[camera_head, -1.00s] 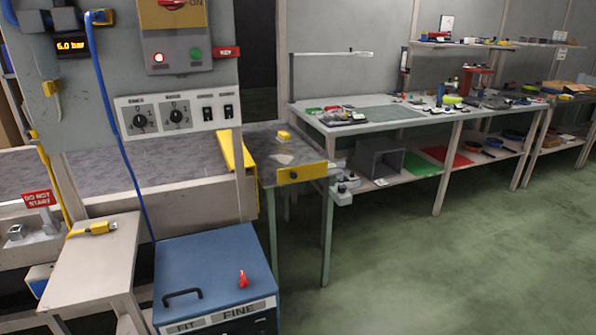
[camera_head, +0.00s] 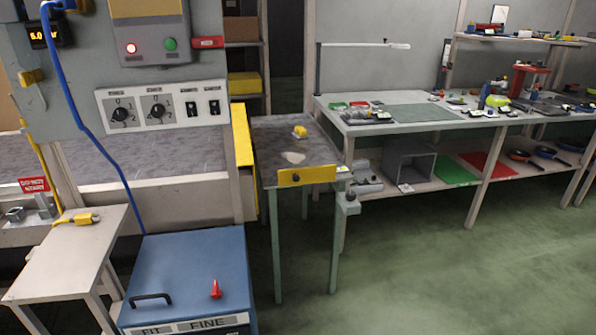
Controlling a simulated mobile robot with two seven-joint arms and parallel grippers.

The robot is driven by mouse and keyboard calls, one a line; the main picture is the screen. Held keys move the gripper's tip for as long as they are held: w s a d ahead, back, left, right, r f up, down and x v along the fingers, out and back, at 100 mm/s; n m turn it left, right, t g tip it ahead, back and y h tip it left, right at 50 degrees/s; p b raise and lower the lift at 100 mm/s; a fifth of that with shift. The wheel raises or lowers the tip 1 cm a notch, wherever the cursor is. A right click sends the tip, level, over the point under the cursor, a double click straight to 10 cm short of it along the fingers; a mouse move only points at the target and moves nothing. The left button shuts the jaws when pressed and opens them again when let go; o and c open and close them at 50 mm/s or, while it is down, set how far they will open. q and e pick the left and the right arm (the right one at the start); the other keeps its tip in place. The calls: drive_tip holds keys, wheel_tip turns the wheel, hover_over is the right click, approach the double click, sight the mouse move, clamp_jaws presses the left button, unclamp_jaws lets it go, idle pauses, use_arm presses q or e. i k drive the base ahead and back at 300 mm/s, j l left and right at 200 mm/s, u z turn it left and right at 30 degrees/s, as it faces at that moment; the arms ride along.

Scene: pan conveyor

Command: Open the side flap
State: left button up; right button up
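A small grey side table (camera_head: 268,140) stands at the right end of the conveyor. A yellow plate (camera_head: 318,174) with a black knob (camera_head: 295,178) is on its front edge; I cannot tell if this is the side flap. An upright yellow panel (camera_head: 243,150) stands between the conveyor end and the side table. A small yellow object (camera_head: 299,131) lies on the table top. Neither of my grippers is in view.
A blue cabinet (camera_head: 195,268) with a red lever (camera_head: 215,289) stands at the front, beside a low pale table (camera_head: 60,262). A control panel (camera_head: 165,110) hangs above the conveyor (camera_head: 160,152). A long workbench (camera_head: 410,113) is at the right. Green floor (camera_head: 450,275) lies clear before it.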

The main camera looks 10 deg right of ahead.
sight(287, 178)
drive_tip(key=i+l+u, duration=0.1)
drive_tip(key=l, duration=0.2)
drive_tip(key=i+l+u, duration=0.1)
drive_tip(key=i+l, duration=0.15)
drive_tip(key=i+l+u, duration=0.1)
drive_tip(key=l, duration=0.25)
drive_tip(key=i+l+u, duration=0.1)
drive_tip(key=i+l, duration=0.55)
drive_tip(key=i, duration=0.05)
